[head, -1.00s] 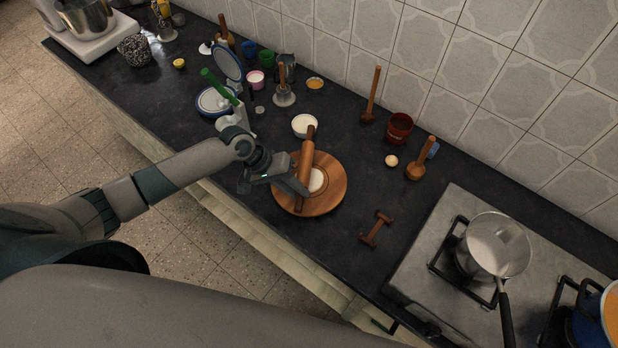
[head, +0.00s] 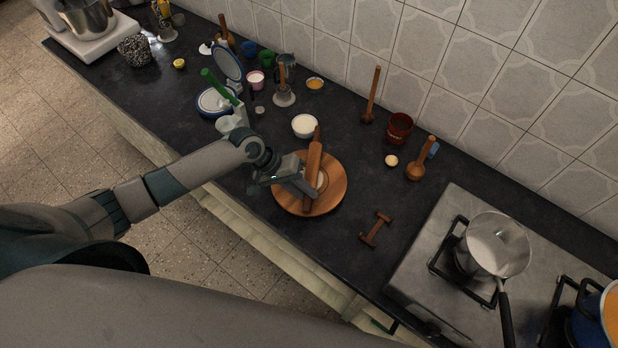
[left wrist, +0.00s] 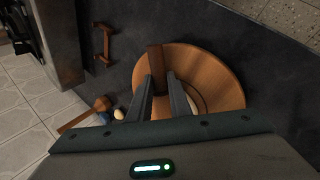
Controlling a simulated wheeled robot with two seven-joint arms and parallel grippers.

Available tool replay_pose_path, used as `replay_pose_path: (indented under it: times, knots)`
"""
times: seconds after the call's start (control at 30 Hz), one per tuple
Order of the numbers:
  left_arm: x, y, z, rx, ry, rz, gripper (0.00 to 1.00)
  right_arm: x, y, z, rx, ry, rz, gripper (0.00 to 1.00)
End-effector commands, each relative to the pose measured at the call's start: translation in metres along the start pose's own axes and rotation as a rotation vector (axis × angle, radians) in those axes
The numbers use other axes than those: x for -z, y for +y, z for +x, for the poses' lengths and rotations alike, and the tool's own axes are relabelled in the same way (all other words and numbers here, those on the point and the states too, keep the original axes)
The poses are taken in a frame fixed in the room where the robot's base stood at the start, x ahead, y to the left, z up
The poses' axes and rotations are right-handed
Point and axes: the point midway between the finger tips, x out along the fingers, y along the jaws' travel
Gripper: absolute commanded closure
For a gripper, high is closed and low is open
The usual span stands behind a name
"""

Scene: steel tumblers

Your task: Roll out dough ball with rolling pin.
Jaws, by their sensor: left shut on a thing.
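A wooden rolling pin (head: 313,168) lies across the round wooden board (head: 335,188). Its handle end also shows in the left wrist view (left wrist: 156,60). The pale dough (head: 321,180) is on the board, mostly hidden under the pin and gripper in the head view; a pale edge of it shows beside a finger in the left wrist view. My left gripper (head: 305,186) is shut on the rolling pin, low over the board. In the left wrist view its two fingers (left wrist: 160,95) straddle the pin. My right gripper is not in view.
A white bowl (head: 305,125) stands just behind the board. A small brown wooden tool (head: 376,230) lies to its right, before the stove with a steel saucepan (head: 492,247). A dark red cup (head: 399,128) and a wooden ladle (head: 419,160) stand near the wall.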

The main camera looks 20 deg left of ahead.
Motion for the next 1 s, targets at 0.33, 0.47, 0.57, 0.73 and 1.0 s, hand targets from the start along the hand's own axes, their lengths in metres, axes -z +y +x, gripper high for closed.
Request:
replay_pose_path:
  times: [0.33,0.47,0.57,0.73,1.0]
  knots:
    - [-0.002,0.011,0.01,0.003,-0.005,-0.001,1.0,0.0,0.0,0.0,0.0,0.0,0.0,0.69]
    - [-0.002,0.013,0.012,0.004,-0.005,-0.002,1.0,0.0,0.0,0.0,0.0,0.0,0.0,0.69]
    - [-0.003,0.013,0.012,0.005,-0.006,-0.002,1.0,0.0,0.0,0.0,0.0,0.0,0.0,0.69]
    - [-0.003,0.013,0.012,0.005,-0.006,-0.002,1.0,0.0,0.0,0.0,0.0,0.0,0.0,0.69]
    - [-0.003,0.008,0.009,0.006,-0.007,-0.003,1.0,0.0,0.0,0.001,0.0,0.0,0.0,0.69]
